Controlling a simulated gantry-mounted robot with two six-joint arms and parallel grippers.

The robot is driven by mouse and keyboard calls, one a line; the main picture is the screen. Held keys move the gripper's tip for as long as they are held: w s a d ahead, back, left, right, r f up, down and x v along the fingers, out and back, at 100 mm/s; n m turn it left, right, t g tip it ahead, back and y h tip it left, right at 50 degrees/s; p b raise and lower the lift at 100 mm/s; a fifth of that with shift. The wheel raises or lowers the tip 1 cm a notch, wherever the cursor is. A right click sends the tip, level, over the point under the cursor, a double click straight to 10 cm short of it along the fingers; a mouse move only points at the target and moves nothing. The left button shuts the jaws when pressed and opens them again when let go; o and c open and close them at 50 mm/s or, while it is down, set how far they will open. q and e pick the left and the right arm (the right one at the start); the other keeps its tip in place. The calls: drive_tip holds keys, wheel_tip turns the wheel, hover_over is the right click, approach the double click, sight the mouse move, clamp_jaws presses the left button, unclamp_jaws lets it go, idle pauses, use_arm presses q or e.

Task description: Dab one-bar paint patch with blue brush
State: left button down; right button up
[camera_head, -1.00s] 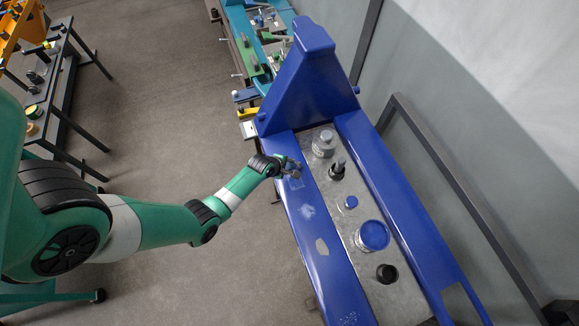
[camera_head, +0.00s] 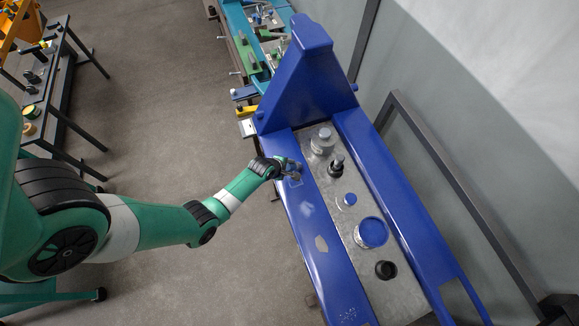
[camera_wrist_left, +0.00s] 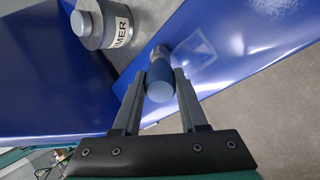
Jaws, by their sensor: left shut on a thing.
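My left gripper (camera_head: 290,168) is over the left rail of the blue frame (camera_head: 318,262). In the left wrist view the gripper (camera_wrist_left: 160,92) is shut on the blue brush (camera_wrist_left: 157,72), whose rounded, lighter blue end faces the camera. Farther along the rail are a pale bluish patch (camera_head: 307,209) and a larger pale grey patch (camera_head: 321,244). My right gripper is not in view.
A grey tray surface (camera_head: 398,300) between the rails holds a primer can (camera_head: 322,141), which also shows in the left wrist view (camera_wrist_left: 92,22), a dark bottle (camera_head: 336,167), a small blue-topped item (camera_head: 350,200), a blue paint pot (camera_head: 371,232) and a black pot (camera_head: 386,270).

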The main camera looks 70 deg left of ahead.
use_arm(q)
drive_tip(key=shift+a, duration=0.7)
drive_tip(key=shift+d, duration=0.1)
drive_tip(key=shift+s+d+p, duration=0.1)
drive_tip(key=shift+d+p, duration=0.25)
drive_tip(key=shift+d, duration=0.55)
drive_tip(key=shift+a, duration=0.2)
drive_tip(key=shift+a+b, duration=0.45)
drive_tip(key=shift+a, duration=0.35)
